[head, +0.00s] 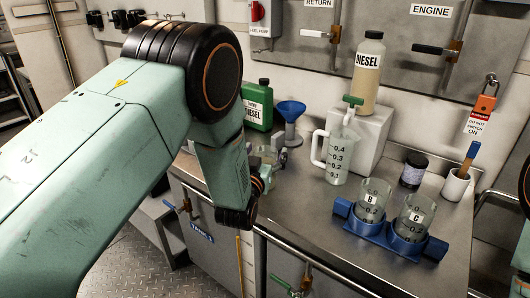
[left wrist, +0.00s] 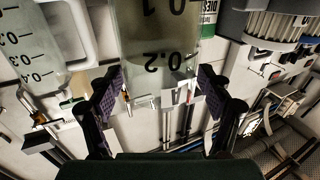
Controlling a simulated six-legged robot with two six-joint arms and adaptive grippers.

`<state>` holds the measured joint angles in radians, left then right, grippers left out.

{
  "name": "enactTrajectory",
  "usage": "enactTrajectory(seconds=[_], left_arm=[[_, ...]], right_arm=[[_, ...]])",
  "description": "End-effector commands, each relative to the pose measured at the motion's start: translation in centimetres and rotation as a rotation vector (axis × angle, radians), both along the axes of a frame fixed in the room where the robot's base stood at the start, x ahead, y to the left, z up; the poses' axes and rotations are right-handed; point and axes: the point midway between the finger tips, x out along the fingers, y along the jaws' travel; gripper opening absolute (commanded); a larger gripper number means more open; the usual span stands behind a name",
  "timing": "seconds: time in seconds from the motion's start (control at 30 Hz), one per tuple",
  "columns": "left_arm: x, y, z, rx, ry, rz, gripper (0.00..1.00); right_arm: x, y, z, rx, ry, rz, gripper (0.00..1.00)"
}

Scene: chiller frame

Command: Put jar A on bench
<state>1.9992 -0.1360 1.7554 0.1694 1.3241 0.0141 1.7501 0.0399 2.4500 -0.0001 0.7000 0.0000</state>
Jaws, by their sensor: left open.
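A clear jar with 0.1 and 0.2 marks (left wrist: 155,45) fills the top middle of the left wrist view, upside down in the picture. Its letter is not visible, so I cannot read whether it is jar A. My left gripper (left wrist: 160,88) is open, with one dark finger on each side of the jar's near end. In the head view my arm hides most of that gripper, and a bit of clear glass (head: 268,153) shows beside it. The steel bench (head: 315,205) lies to the right. My right gripper is not in view.
Jars B (head: 371,203) and C (head: 414,216) stand in a blue holder (head: 390,240) at the bench front. A measuring jug (head: 337,155), blue funnel (head: 291,112), green diesel can (head: 258,105) and white cup (head: 456,186) stand behind. The bench middle is clear.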

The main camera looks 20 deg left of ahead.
Motion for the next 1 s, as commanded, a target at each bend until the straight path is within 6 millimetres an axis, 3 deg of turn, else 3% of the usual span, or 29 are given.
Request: enactTrajectory(seconds=[0.27,0.8,1.0], left_arm=[[-0.4,-0.1,0.3,0.001,0.001,-0.001,0.79],[-10.0,-0.5,0.2,0.001,0.003,-0.001,0.79],[-11.8,-0.5,0.3,0.000,0.001,0.000,0.79]], right_arm=[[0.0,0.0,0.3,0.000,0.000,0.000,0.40],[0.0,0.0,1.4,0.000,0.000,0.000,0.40],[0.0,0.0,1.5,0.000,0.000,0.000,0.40]])
